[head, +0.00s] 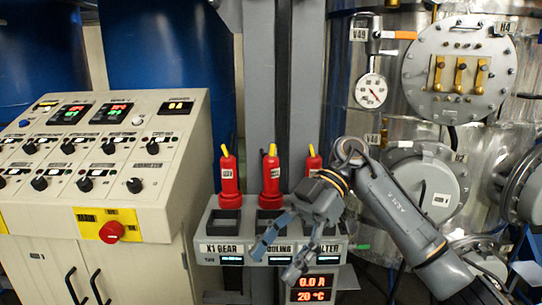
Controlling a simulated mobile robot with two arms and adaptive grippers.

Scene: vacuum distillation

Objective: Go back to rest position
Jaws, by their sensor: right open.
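My right gripper (276,262) reaches in from the right side of the head view. It is open, its fingers point down and to the left, and nothing is between them. It hangs in front of the grey charger rack (222,246), hiding part of the rack's labels and its right slots. My left gripper is not in view.
Red devices with yellow tips stand in the rack: a left one (229,178), a middle one (271,178) and a right one (313,162). A control console (150,215) with a red emergency button (111,231) is left. A metal vessel (395,65) with a gauge (371,91) is right.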

